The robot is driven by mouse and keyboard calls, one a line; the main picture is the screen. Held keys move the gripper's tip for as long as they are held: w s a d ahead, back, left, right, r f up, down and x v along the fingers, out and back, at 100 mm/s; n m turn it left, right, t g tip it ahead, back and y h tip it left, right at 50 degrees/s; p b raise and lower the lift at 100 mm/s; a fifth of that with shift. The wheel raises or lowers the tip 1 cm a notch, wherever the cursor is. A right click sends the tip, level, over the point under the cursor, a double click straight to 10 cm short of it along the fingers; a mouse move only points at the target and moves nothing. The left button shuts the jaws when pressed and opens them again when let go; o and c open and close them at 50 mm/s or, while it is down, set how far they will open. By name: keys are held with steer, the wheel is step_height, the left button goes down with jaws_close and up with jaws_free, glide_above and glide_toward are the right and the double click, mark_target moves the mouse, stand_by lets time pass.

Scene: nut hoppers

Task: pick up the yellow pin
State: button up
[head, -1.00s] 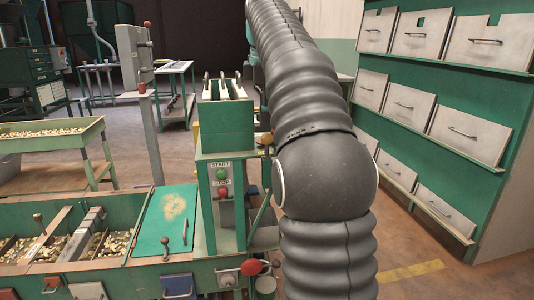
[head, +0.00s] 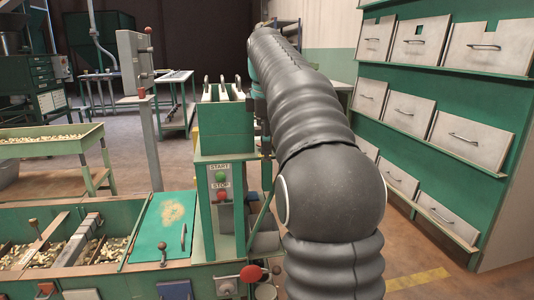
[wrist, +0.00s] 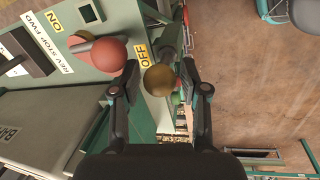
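A dull yellow ball on a grey stem, apparently the yellow pin (wrist: 158,80), shows in the wrist view beside an OFF label on a green machine panel. My gripper (wrist: 158,68) is open, with one dark finger on each side of the ball. Gaps show between the ball and both fingers, and I cannot tell how deep it sits between them. In the head view my gripper is hidden behind my arm, and I cannot make out the yellow pin there.
A red ball knob (wrist: 110,53) stands close left of my left finger in the wrist view. The head view shows the machine's START/STOP post (head: 220,190), a green feed bin (head: 100,235) with nuts at left, and a green drawer rack (head: 440,70) at right. Brown floor lies between.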

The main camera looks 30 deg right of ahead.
jaws_close()
steer(key=shift+r, duration=0.1)
